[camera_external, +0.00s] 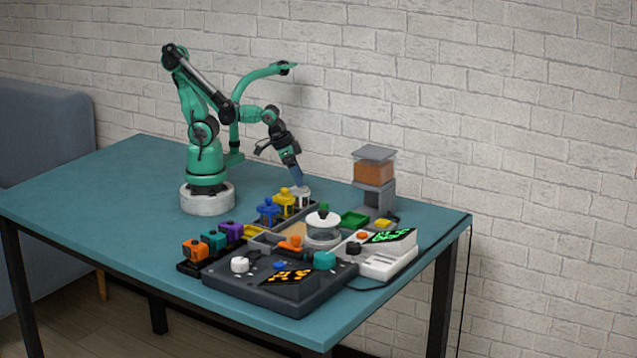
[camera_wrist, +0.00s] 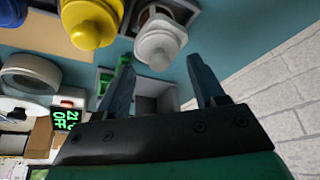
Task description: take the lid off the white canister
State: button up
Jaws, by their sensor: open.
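The white canister (camera_external: 303,194) stands at the far right end of a dark rack, beside a yellow canister (camera_external: 284,202) and a blue one (camera_external: 268,212). In the wrist view its pale lid (camera_wrist: 155,38) with a round knob shows near the top centre. My gripper (camera_external: 297,180) is just above the white canister, tilted down. In the wrist view my gripper (camera_wrist: 160,63) is open, with the knob lying between the lines of the two fingers. Nothing is held. Contact with the lid cannot be told, and most of the canister's body is hidden.
The yellow canister (camera_wrist: 92,22) is close beside the white one. A glass jar (camera_external: 323,237) with a white lid, a green tray (camera_external: 354,220) and an orange-filled dispenser (camera_external: 374,171) stand nearby. A dark control panel (camera_external: 285,285) is in front. The left table is clear.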

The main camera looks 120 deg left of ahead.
jog(key=shift+w+a+f, duration=0.1)
jog(key=shift+w+f, duration=0.05)
jog(key=shift+f, duration=0.35)
grip_shut()
